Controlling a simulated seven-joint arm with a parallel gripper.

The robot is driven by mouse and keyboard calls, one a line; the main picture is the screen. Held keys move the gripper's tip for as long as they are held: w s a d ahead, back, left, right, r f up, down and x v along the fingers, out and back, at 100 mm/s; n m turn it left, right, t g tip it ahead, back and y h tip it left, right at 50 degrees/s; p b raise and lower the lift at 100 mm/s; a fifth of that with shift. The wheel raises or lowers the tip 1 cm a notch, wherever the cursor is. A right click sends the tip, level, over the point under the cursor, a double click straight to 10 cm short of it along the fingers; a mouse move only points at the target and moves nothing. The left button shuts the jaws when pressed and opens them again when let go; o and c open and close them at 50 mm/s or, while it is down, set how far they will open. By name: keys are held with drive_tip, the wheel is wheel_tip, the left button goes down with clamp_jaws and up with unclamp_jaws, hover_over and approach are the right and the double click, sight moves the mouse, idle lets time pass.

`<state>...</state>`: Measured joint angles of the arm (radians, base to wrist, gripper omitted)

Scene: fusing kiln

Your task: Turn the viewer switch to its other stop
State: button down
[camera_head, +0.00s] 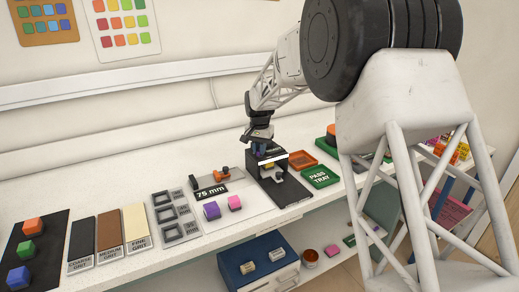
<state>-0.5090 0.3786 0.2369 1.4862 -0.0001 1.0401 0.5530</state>
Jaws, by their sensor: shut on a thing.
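The viewer (293,190) is a black stand with a flat base and an upright back, with a pale strip across its top. It stands on the white bench, right of the grey board. My gripper (261,151) reaches down from above at the top of the viewer. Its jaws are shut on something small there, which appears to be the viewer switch. The switch is mostly hidden by the fingers, and I cannot tell which stop it is at. A small grey piece (278,176) sits on the viewer's base.
The bench front edge runs just below.

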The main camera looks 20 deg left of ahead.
drive_tip(key=n, duration=0.4)
drive_tip(key=shift+n, duration=0.4)
drive_tip(key=n, duration=0.4)
drive_tip(key=shift+n, duration=0.4)
drive_tip(key=c, duration=1.1)
unclamp_jaws()
drive_tip(key=shift+r, duration=3.9)
drive_tip(key=shift+d, duration=0.1)
